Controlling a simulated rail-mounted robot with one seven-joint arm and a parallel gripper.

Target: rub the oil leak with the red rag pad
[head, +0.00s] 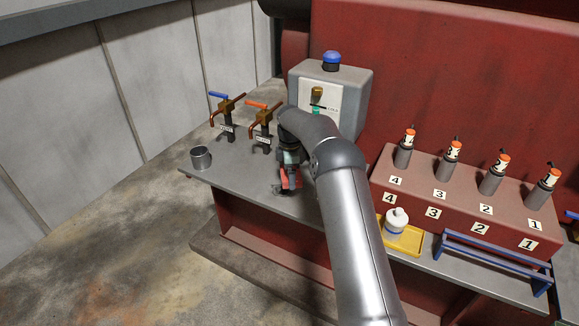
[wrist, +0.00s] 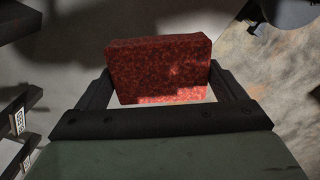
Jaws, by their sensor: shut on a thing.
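My gripper (head: 290,180) points down over the grey bench, left of its middle. It is shut on the red rag pad, a speckled red block that fills the space between the fingers in the wrist view (wrist: 158,70). In the head view the red of the pad (head: 291,179) shows low at the gripper, close to the bench top. A dark patch (head: 277,189), which looks like the oil leak, lies on the bench beside and partly under the pad. My gripper hides part of it. I cannot tell whether the pad touches the bench.
Two valves, one with a blue handle (head: 218,95) and one with an orange handle (head: 256,105), stand behind left. A metal cup (head: 201,158) stands at the bench's left end. A grey box (head: 354,95) is behind; a white bottle (head: 396,221) in a yellow tray (head: 412,241) is right.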

